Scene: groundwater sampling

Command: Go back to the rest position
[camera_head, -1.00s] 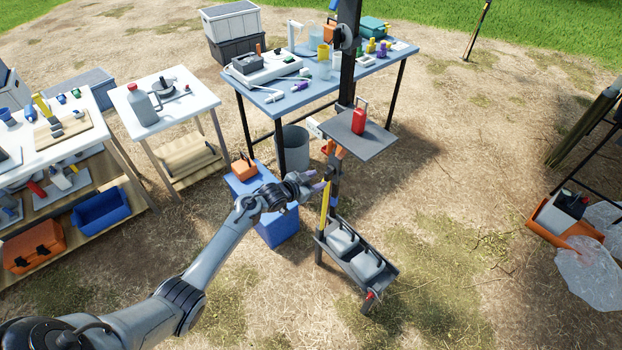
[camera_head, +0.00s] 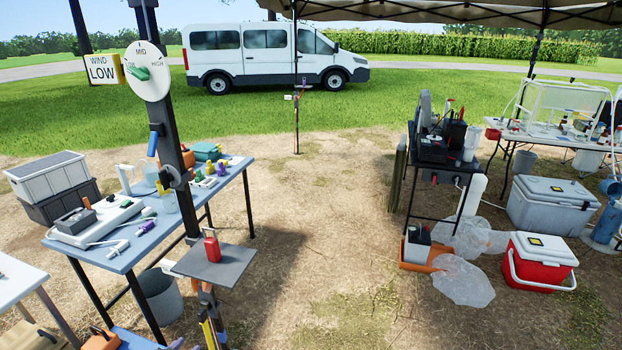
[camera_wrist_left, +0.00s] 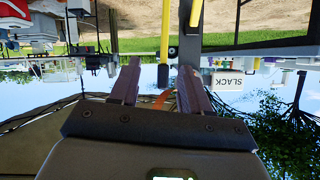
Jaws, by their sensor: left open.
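My left gripper (camera_head: 182,345) barely shows at the bottom edge of the head view, beside the post with the yellow strip (camera_head: 208,332). In the left wrist view, which appears upside down, its two purple-grey fingers (camera_wrist_left: 158,84) stand apart with nothing gripped. A yellow pole (camera_wrist_left: 165,32) and a dark post lie beyond the fingertips. An orange piece (camera_wrist_left: 160,99) shows in the gap, but its distance is unclear. My right gripper is in neither view.
A small grey shelf on the post holds a red canister (camera_head: 211,246). The blue-topped table (camera_head: 118,262) stands left of it. A dark table (camera_head: 455,165), a red cooler (camera_head: 541,262) and a grey cooler (camera_head: 553,205) stand right. The ground in the middle is clear.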

